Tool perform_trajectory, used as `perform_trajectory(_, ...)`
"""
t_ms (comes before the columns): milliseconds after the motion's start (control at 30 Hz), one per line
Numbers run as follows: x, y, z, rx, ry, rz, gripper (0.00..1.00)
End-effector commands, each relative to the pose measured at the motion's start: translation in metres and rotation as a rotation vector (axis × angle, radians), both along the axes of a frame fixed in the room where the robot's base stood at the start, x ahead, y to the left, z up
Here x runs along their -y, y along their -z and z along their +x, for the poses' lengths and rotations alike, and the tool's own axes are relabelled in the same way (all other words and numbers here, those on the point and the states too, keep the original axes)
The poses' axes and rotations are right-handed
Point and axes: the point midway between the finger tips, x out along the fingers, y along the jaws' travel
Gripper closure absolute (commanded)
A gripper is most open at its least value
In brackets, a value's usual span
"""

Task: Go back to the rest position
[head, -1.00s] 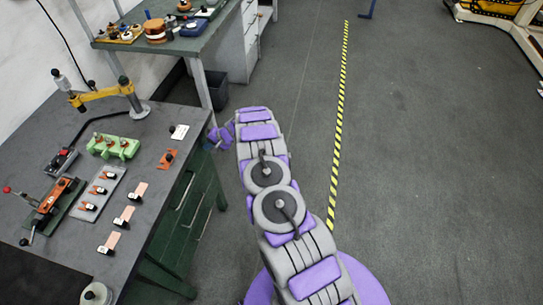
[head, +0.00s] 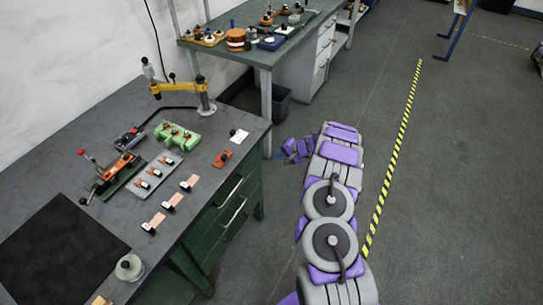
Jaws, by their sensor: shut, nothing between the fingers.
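My arm extends forward from the bottom of the head view, over the floor to the right of the dark workbench (head: 75,165). My gripper (head: 290,152), purple, shows at the far end of the arm, just past the bench's right edge. It is small and partly hidden by the arm links. It looks shut and holds nothing. It is apart from the bench and from the things on it.
The bench bears a green block (head: 177,136), a grey plate (head: 155,172), several copper strips (head: 171,203), a yellow-armed stand (head: 180,88) and a white round container (head: 129,268). A second bench (head: 255,50) stands behind. Open floor (head: 470,190) lies to the right.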

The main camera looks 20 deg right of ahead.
Motion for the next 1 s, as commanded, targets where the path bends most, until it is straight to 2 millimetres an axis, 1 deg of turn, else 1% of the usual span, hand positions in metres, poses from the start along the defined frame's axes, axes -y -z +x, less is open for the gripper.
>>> perform_trajectory(33, 0.004, -0.010, -0.004, 0.003, 0.002, 0.002, 1.00)
perform_trajectory(133, 0.012, -0.019, -0.010, 0.003, 0.001, 0.000, 1.00)
perform_trajectory(333, 0.018, -0.025, -0.018, 0.000, 0.001, 0.000, 1.00)
perform_trajectory(500, 0.018, -0.025, -0.019, 0.000, -0.001, -0.001, 1.00)
perform_trajectory(567, 0.015, -0.028, -0.019, 0.000, -0.007, 0.002, 1.00)
perform_trajectory(667, 0.000, -0.045, -0.019, 0.002, -0.037, 0.014, 1.00)
perform_trajectory(767, -0.027, -0.075, -0.023, 0.004, -0.095, 0.030, 1.00)
perform_trajectory(800, -0.040, -0.091, -0.025, 0.006, -0.122, 0.036, 1.00)
perform_trajectory(867, -0.060, -0.112, -0.032, 0.002, -0.167, 0.046, 1.00)
perform_trajectory(900, -0.072, -0.126, -0.038, 0.000, -0.197, 0.051, 1.00)
perform_trajectory(967, -0.090, -0.146, -0.047, -0.004, -0.243, 0.053, 1.00)
perform_trajectory(1000, -0.101, -0.160, -0.054, -0.008, -0.273, 0.054, 1.00)
